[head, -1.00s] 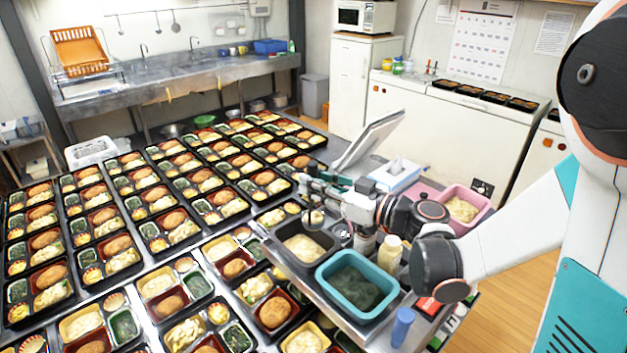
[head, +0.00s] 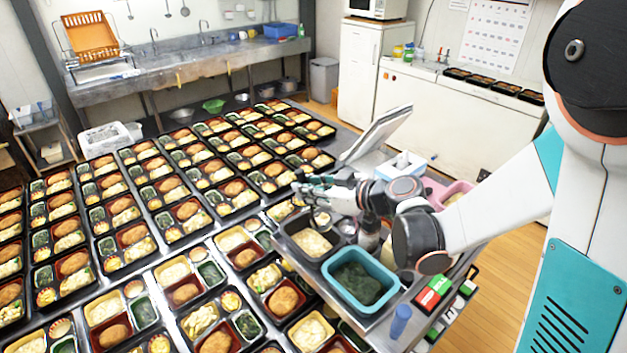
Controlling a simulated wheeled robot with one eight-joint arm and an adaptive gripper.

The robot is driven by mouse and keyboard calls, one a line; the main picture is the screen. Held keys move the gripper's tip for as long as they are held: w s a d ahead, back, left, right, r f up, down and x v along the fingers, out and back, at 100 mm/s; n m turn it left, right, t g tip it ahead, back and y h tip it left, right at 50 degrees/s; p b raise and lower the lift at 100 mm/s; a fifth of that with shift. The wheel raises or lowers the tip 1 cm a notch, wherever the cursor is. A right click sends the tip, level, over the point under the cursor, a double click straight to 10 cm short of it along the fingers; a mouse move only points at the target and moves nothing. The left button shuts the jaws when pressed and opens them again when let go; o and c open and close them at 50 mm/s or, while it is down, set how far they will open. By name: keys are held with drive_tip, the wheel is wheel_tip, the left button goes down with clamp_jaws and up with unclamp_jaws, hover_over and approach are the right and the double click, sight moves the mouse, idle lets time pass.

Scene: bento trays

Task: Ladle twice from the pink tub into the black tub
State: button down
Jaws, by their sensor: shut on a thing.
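The black tub (head: 331,254) holds pale, creamy food and stands at the left of the metal cart top. The pink tub (head: 434,193) stands at the back right of the cart, partly hidden behind my arm. Its pale contents show only as a sliver. My gripper (head: 308,187) is above the far side of the black tub. It is shut on what looks like the ladle (head: 322,217), whose small round end hangs over the tub's far edge. The handle is mostly hidden, and I cannot tell whether the ladle's bowl is full.
A teal tub (head: 390,297) of dark greens stands right in front of the black tub. Filled bento trays (head: 130,262) cover the table at left.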

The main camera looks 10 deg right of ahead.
drive_tip(key=shift+w+a+r+h+p, duration=0.2)
drive_tip(key=shift+a+h+p, duration=0.2)
drive_tip(key=shift+p, duration=0.25)
drive_tip(key=shift+w+a+f+n+g+h+p, duration=0.3)
drive_tip(key=shift+w+a+f+g+h+p, duration=0.2)
drive_tip(key=shift+a+f+g+h, duration=0.55)
drive_tip(key=shift+w+a+f+n+g+h+p, duration=0.3)
drive_tip(key=shift+w+a+f+g+h+p, duration=0.3)
drive_tip(key=shift+a+f+h, duration=0.8)
drive_tip(key=shift+w+a+f+n+g+h+p, duration=0.4)
drive_tip(key=shift+a+f+g+h, duration=0.5)
drive_tip(key=shift+f+h, duration=0.6)
drive_tip(key=shift+w, duration=0.1)
drive_tip(key=shift+r, duration=0.1)
